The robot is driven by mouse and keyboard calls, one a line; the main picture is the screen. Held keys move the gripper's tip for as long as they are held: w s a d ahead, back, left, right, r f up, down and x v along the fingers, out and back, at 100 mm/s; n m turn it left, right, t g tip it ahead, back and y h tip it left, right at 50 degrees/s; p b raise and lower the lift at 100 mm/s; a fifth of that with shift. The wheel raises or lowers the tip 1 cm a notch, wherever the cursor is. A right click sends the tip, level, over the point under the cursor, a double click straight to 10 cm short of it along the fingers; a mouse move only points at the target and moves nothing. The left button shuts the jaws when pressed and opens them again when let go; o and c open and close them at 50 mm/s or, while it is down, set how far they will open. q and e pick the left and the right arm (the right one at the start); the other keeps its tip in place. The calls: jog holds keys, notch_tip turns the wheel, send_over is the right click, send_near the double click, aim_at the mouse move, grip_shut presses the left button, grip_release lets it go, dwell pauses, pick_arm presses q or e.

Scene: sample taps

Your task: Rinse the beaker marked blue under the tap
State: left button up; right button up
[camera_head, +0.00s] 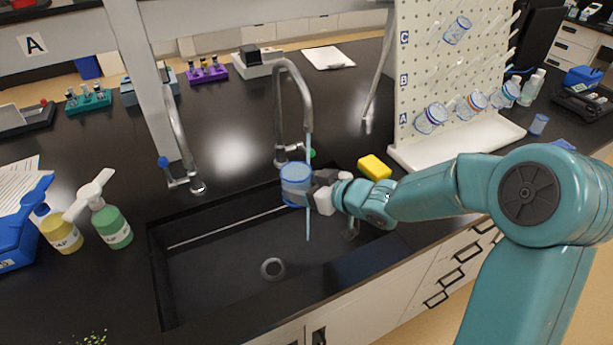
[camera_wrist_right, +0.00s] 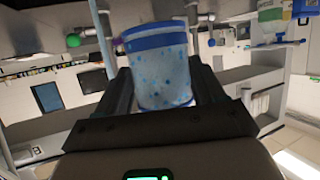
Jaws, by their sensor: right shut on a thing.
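My right gripper (camera_head: 318,190) is shut on a clear beaker with blue bands (camera_head: 295,186), held above the black sink (camera_head: 215,240). In the right wrist view the beaker (camera_wrist_right: 160,70) sits between the fingers, with blue spots on its wall. The curved tap with the green knob (camera_head: 305,85) stands behind it. A thin pale-blue water stream (camera_head: 308,225) runs from its spout, past the beaker's right side, and shows below it; I cannot tell whether any enters the beaker. A second tap with a blue knob (camera_head: 176,135) stands to the left. My left gripper is not in view.
A yellow sponge (camera_head: 374,167) lies right of the sink. A white pegboard (camera_head: 445,75) with several beakers hanging on it stands behind, over a white tray (camera_head: 455,145). Yellow and green bottles (camera_head: 110,225) stand left of the sink. The sink floor looks clear around the drain (camera_head: 272,269).

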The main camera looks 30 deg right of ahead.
jog(key=s+a+r+b, duration=0.2)
jog(key=s+a+r, duration=0.1)
jog(key=s+a, duration=0.1)
jog(key=shift+s+a, duration=0.3)
jog(key=shift+a, duration=0.3)
jog(key=shift+r, duration=0.1)
dwell(0.4)
